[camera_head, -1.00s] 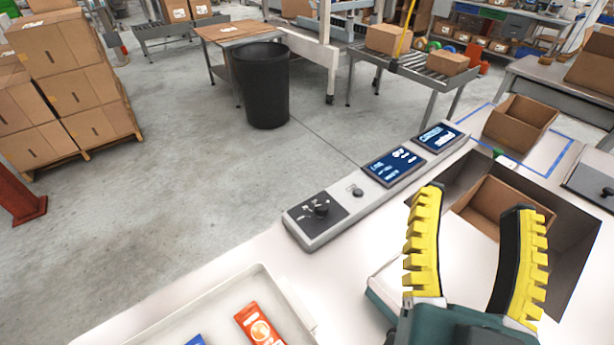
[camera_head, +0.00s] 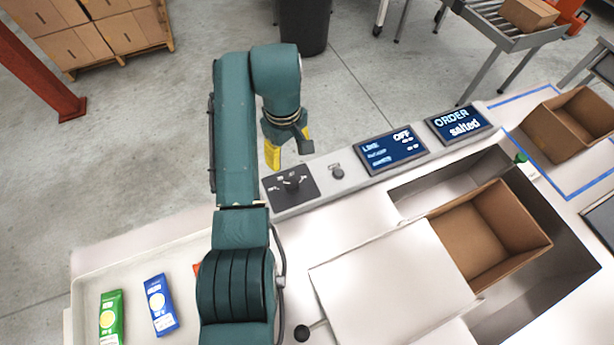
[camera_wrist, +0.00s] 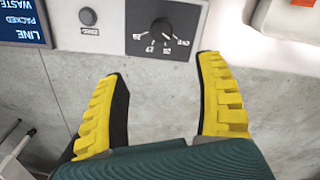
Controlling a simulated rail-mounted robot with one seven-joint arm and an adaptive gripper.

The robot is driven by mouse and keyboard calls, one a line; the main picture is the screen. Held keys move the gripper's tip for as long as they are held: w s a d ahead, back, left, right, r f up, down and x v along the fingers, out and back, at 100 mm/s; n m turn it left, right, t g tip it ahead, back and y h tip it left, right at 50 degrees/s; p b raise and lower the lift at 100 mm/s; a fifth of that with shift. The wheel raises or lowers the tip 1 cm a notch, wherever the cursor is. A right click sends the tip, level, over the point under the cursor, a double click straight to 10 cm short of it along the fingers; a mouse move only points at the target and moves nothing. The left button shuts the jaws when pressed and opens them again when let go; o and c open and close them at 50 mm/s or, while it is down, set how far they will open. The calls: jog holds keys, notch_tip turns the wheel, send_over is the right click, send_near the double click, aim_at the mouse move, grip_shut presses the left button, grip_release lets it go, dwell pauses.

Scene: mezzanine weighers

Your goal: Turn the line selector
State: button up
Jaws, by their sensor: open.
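The line selector is a round black knob (camera_head: 291,183) on a dark square plate with white markings, at the left end of the grey control panel (camera_head: 350,172). In the wrist view the knob (camera_wrist: 162,28) lies beyond the fingertips, roughly centred between them. Its pointer setting is too small to read surely. My gripper (camera_head: 288,148) has yellow ribbed fingers, open and empty, just behind the selector in the head view. The wrist view shows the open fingers (camera_wrist: 162,68) apart from the knob. The line screen (camera_head: 392,150) reads "LINE OFF".
A small round button (camera_head: 338,172) sits right of the selector. The order screen (camera_head: 459,123) reads "salted". A tray (camera_head: 90,285) with coloured packets is at lower left. A white plate (camera_head: 390,285) and an open carton (camera_head: 490,235) lie to the right.

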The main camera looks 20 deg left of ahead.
aim_at(291, 184)
notch_tip(291, 184, down, 17)
jog(key=b, duration=0.3)
jog(key=shift+s+r, duration=0.1)
jog(key=shift+r, duration=0.1)
jog(key=c, duration=1.2)
